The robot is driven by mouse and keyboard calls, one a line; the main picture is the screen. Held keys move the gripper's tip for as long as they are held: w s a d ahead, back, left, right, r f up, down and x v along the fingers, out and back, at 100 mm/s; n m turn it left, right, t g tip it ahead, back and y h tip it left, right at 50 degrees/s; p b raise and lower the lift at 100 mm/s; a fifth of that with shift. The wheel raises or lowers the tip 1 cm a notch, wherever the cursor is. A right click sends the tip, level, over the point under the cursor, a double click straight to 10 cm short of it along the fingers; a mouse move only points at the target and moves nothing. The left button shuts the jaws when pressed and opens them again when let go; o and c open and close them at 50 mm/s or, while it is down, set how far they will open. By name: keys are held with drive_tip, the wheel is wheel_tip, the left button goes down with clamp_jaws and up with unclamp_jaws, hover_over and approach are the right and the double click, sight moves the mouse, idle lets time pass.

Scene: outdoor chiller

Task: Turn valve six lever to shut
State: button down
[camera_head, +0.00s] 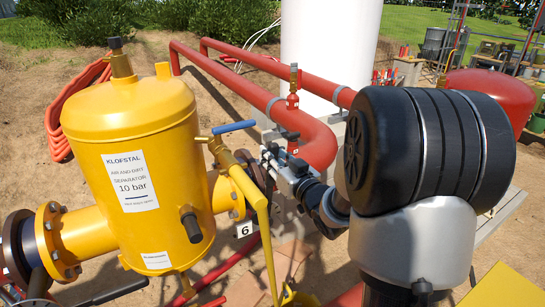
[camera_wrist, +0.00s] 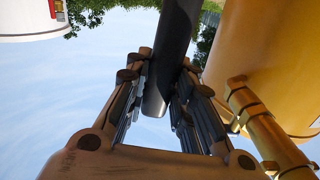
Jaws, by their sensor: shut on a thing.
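Valve six's lever (camera_wrist: 176,55) is a dark grey bar that comes down from the top of the wrist view, between my two fingers. My gripper (camera_wrist: 160,100) is shut on it, with the lever's rounded end inside the jaws. In the head view my gripper (camera_head: 270,160) is at the pipe joint right of the yellow separator, above a white tag with a 6 (camera_head: 243,229). There the gripper and yellow pipework hide most of the valve body and lever, so I cannot tell the lever's angle.
The yellow separator (camera_head: 178,185) stands close on the left, with a blue-handled small valve (camera_head: 233,127) by my gripper. A thick red pipe (camera_head: 240,90) runs behind. A white tank (camera_head: 325,50) stands at the back. A yellow post (camera_head: 265,235) rises in front of the joint.

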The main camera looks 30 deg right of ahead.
drive_tip(key=shift+a, duration=0.1)
drive_tip(key=shift+a+n+b, duration=0.7)
drive_tip(key=shift+a+b, duration=0.4)
drive_tip(key=c, duration=1.4)
unclamp_jaws()
drive_tip(key=shift+a, duration=0.15)
drive_tip(key=shift+o, duration=0.2)
drive_tip(key=s, duration=0.7)
drive_tip(key=shift+s, duration=0.3)
